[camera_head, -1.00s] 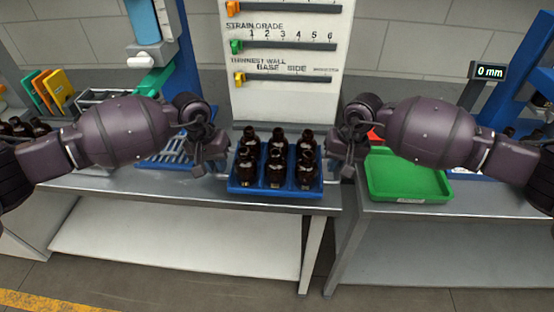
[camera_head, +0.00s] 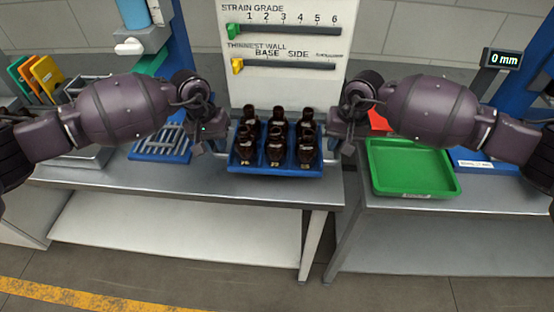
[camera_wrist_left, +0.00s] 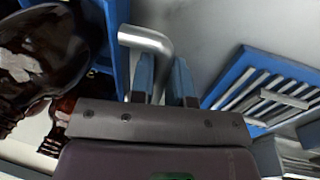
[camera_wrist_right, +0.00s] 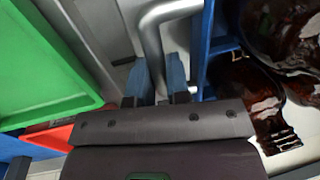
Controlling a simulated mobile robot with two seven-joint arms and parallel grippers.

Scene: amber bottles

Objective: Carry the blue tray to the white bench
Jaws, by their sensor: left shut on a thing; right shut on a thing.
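The blue tray (camera_head: 262,171) holds several dark amber bottles (camera_head: 276,140), standing upright in two rows. It is at the front edge of the grey metal bench (camera_head: 200,186), in front of the white board; I cannot tell whether it rests on the bench or hangs just above it. My left gripper (camera_head: 222,146) is at the tray's left end, shut on a metal handle (camera_wrist_left: 147,40). My right gripper (camera_head: 336,146) is at the right end, shut on the other handle (camera_wrist_right: 153,38). A white bench is not clearly identifiable in view.
A green tray (camera_head: 412,168) sits on the right-hand bench (camera_head: 390,202), with a red item (camera_head: 378,121) behind it. A blue rack (camera_head: 160,146) lies left of the bottles. A gap separates the two benches. A white board (camera_head: 290,90) with sliders stands behind. The floor in front is clear.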

